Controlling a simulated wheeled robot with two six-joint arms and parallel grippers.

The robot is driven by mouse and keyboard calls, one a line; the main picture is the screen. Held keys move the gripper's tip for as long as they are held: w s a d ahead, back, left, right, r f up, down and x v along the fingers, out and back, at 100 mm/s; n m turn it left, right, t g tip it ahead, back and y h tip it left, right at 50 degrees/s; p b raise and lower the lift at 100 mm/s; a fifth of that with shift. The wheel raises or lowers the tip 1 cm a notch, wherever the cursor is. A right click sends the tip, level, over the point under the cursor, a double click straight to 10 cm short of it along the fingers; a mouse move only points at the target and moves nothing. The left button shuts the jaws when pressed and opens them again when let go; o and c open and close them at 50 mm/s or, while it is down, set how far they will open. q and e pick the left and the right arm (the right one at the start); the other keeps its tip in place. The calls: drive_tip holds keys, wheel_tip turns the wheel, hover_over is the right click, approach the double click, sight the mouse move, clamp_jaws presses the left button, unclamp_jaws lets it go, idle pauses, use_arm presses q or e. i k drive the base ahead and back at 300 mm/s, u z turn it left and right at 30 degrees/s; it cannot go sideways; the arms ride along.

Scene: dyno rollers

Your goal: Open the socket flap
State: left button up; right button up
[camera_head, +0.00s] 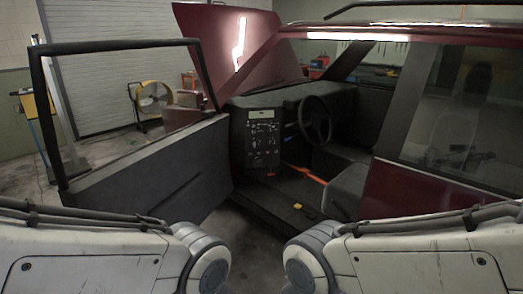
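No socket flap can be made out for certain at this distance. A dark red car stands with its front door (150,170) swung open to the left. Inside, a dark panel (257,135) with a small light display and several small controls faces me, left of the steering wheel (315,120). A small yellow item (305,209) lies low in the door opening. My two pale arms reach in from the lower left and lower right, and their rounded joints show at the bottom. Both grippers are out of the picture.
An orange strip (303,172) crosses the car interior beside the seat (349,180). The raised red hood (225,45) is behind the open door. A yellow fan (153,97) stands by the shutter (105,85). Bare floor (245,236) shows between my arms and the sill.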

sight(256, 162)
drive_tip(key=z, duration=0.25)
drive_tip(key=i, duration=2.5)
drive_tip(key=u, duration=0.55)
